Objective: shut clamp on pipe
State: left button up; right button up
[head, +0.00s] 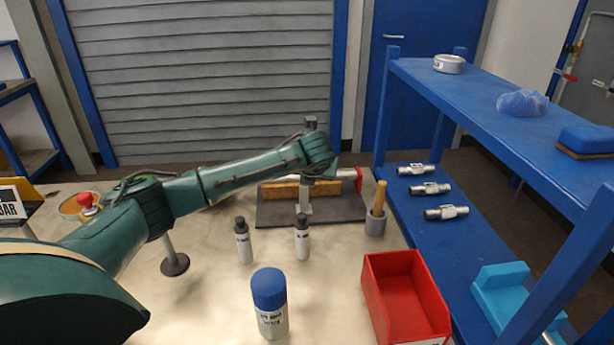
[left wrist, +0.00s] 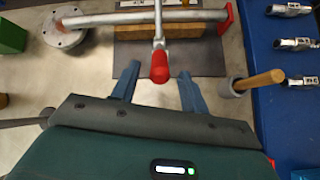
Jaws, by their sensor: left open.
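The pipe (left wrist: 130,18) is a silver tube with a round flange (left wrist: 65,38) at its left and a red end piece (left wrist: 226,18) at its right; its red end also shows in the head view (head: 358,178). The clamp's silver lever (left wrist: 158,30) crosses the pipe and points towards the wrist camera, ending in a red grip (left wrist: 159,68). My left gripper (left wrist: 159,71) is open, with its blue fingers on either side of the red grip and visible gaps between. I cannot tell how far the grip lies below the fingertips. In the head view my arm hides the lever.
A wooden block (head: 285,191) lies on a dark mat (head: 340,207) below the pipe. A grey cup with a wooden handle (head: 376,215) stands right of the mat. Bottles (head: 270,305) and a red bin (head: 403,295) stand nearer. A blue shelf (head: 445,215) borders the right side.

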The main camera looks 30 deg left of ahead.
pick_arm(q)
jog(key=x, duration=0.5)
jog(key=shift+w+a+f, duration=0.15)
jog(key=shift+w+f, duration=0.05)
jog(key=shift+f, duration=0.1)
jog(key=shift+c, duration=0.2)
grip_shut()
